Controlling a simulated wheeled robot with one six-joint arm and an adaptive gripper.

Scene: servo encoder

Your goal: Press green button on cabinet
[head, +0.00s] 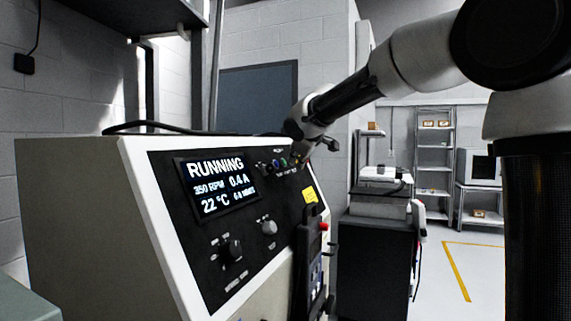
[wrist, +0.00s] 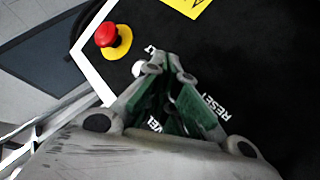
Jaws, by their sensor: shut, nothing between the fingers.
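The cabinet (head: 180,235) has a slanted black front panel with a lit screen (head: 217,185) reading RUNNING. A row of small buttons lies at the panel's upper right, and a small greenish one (head: 283,162) shows just left of my gripper (head: 298,159). In the wrist view my gripper (wrist: 168,62) is shut and empty, its tips close over the black panel. I cannot tell whether they touch it. The fingers cover part of the panel between the lettering RESET and a partly hidden word. No green button can be made out there; the green on the fingers is their inner side.
A red mushroom button on a yellow base (wrist: 112,40) stands near the panel's edge, left of my fingertips. A dark cart (head: 375,255) stands to the right; floor beyond is clear.

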